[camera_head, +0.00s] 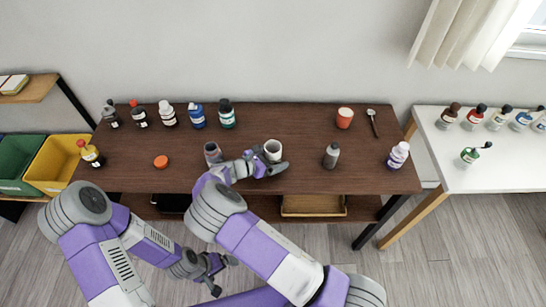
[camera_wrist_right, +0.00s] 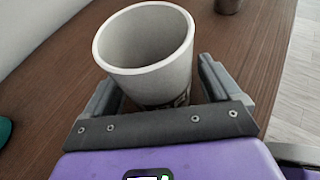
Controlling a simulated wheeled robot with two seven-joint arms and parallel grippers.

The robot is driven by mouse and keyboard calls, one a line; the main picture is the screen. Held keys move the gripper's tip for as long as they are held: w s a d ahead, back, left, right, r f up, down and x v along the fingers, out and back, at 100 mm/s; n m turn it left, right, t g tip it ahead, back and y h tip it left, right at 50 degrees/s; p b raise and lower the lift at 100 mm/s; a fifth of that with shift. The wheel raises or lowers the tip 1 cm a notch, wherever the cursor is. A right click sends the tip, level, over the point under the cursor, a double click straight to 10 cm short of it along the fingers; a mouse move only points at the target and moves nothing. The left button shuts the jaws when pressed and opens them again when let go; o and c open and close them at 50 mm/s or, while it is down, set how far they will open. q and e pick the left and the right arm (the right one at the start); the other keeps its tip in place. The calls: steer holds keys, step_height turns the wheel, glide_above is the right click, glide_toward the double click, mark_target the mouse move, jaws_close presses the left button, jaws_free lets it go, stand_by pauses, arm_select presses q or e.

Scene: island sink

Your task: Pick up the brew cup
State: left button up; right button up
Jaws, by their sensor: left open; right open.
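A white cup (camera_head: 273,148) with a dark print low on its side stands upright on the brown table; I take it to be the brew cup. In the right wrist view the cup (camera_wrist_right: 147,45) is large, open at the top and apparently empty. My right gripper (camera_head: 266,164) is open at the cup. Its two fingers (camera_wrist_right: 158,85) lie on either side of the cup's lower part; whether they touch it I cannot tell. My left gripper (camera_head: 218,276) is open and empty, low in front of the table.
A grey cup (camera_head: 212,153) stands just left of my right gripper. Several bottles line the back left. An orange lid (camera_head: 161,162) lies left of centre.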

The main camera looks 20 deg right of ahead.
steer(key=c, duration=1.1)
steer(key=shift+r, duration=0.1)
